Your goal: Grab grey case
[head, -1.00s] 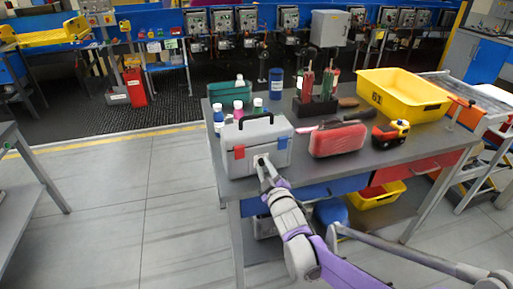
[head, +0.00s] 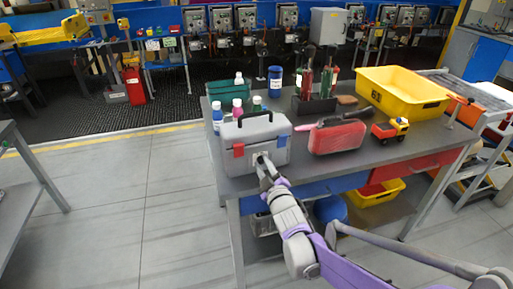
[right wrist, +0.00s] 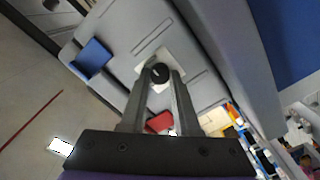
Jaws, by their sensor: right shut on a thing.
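The grey case (head: 246,146) stands upright near the left front of the grey table (head: 345,166) in the head view. It has a dark top handle, a red latch and a blue latch. My right gripper (head: 262,160) is at the front face of the case, between the latches. In the right wrist view the right gripper (right wrist: 160,74) is shut on a dark round knob on a pale plate of the grey case (right wrist: 120,45). My left gripper is not in view.
A red case (head: 337,138) and a toy truck (head: 390,130) stand to the right. Small bottles (head: 237,107) and a green bin (head: 228,92) are behind the case. A yellow bin (head: 403,93) is at the back right. Open floor lies left of the table.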

